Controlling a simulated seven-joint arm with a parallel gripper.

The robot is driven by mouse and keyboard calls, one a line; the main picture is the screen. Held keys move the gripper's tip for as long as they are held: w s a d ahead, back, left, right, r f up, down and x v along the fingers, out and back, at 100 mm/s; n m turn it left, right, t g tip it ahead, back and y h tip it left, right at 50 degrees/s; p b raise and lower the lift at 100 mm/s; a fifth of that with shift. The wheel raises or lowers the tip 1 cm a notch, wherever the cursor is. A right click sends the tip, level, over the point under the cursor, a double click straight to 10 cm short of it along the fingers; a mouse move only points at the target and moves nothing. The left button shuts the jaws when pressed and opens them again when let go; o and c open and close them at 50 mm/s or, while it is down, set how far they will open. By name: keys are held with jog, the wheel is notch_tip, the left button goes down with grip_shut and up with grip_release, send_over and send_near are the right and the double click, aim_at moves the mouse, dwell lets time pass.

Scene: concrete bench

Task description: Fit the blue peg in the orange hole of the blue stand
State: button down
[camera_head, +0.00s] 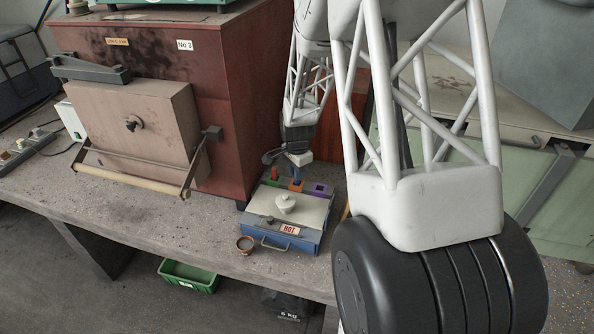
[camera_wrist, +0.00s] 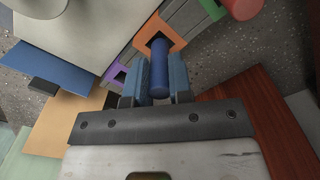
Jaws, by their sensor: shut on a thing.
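The blue peg (camera_wrist: 160,62) is held upright between the two blue-grey fingers of my gripper (camera_wrist: 160,80). In the head view the peg (camera_head: 296,175) shows just above the orange hole block (camera_head: 296,185), under my gripper (camera_head: 298,160). In the wrist view one end of the peg overlaps the opening of the orange hole (camera_wrist: 152,27). I cannot tell whether its tip is inside the opening. The blue stand (camera_head: 284,241) sits on the bench, with green, orange and purple hole blocks along its back.
A red peg (camera_head: 274,173) stands at the green hole block, left of the orange one. The purple block (camera_head: 319,189) is to the right. A pale lidded plate (camera_head: 286,204) tops the stand. A dark red furnace (camera_head: 225,100) stands close on the left, with a small brown ring (camera_head: 245,244) in front.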

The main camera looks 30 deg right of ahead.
jog(key=shift+f, duration=1.15)
dwell(0.7)
jog(key=c, duration=0.9)
grip_release()
jog(key=shift+c, duration=0.2)
jog(key=shift+r, duration=3.9)
